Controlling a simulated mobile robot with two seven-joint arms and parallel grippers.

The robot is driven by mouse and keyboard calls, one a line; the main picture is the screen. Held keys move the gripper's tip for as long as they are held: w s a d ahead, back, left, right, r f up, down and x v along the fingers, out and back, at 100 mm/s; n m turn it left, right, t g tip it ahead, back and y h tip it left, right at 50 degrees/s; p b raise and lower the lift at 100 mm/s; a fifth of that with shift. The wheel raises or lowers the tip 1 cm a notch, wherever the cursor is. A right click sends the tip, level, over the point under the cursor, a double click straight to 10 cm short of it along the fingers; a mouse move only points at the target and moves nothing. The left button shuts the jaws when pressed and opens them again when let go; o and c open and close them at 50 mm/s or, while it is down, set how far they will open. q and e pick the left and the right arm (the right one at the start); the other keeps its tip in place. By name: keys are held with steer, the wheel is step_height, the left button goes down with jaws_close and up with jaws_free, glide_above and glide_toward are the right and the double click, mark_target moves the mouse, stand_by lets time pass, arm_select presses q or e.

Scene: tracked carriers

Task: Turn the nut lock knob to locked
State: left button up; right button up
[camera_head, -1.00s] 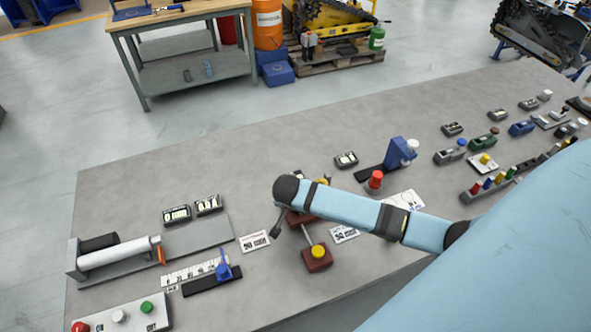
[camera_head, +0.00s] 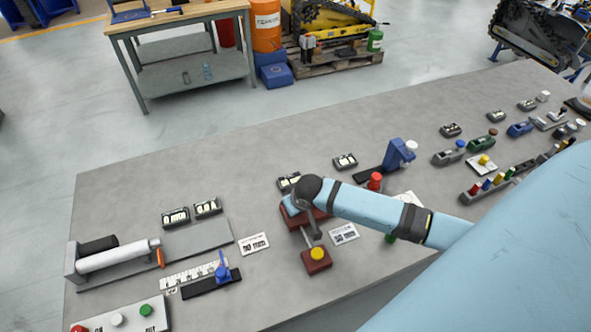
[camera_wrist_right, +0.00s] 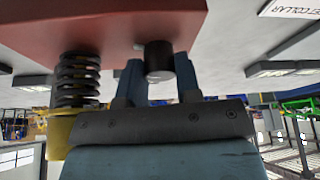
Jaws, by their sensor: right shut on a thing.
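A dark red two-block fixture (camera_head: 316,263) with a yellow button (camera_head: 317,254) sits near the front edge of the table. In the right wrist view, its red body (camera_wrist_right: 100,25) fills the upper left, and a black cylindrical knob (camera_wrist_right: 158,57) sticks out of it. My right gripper (camera_wrist_right: 160,75) has one blue finger on each side of this knob and is shut on it. In the head view my right gripper (camera_head: 316,234) is at the fixture, and my arm hides part of the rear block. The knob's lock marking cannot be read. My left gripper is not in view.
A black spring (camera_wrist_right: 78,80) over a yellow part (camera_wrist_right: 70,130) is close left of my fingers. White label cards (camera_head: 253,244) lie beside the fixture. A red button (camera_head: 375,181) and blue device (camera_head: 399,153) stand to the right.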

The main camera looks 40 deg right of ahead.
steer(key=shift+n+y, duration=0.3)
steer(key=shift+n, duration=0.3)
steer(key=o, duration=0.9)
steer(key=b+v, duration=0.1)
steer(key=v, duration=1.2)
steer(key=shift+s+d+r, duration=0.1)
steer(key=shift+r, duration=0.25)
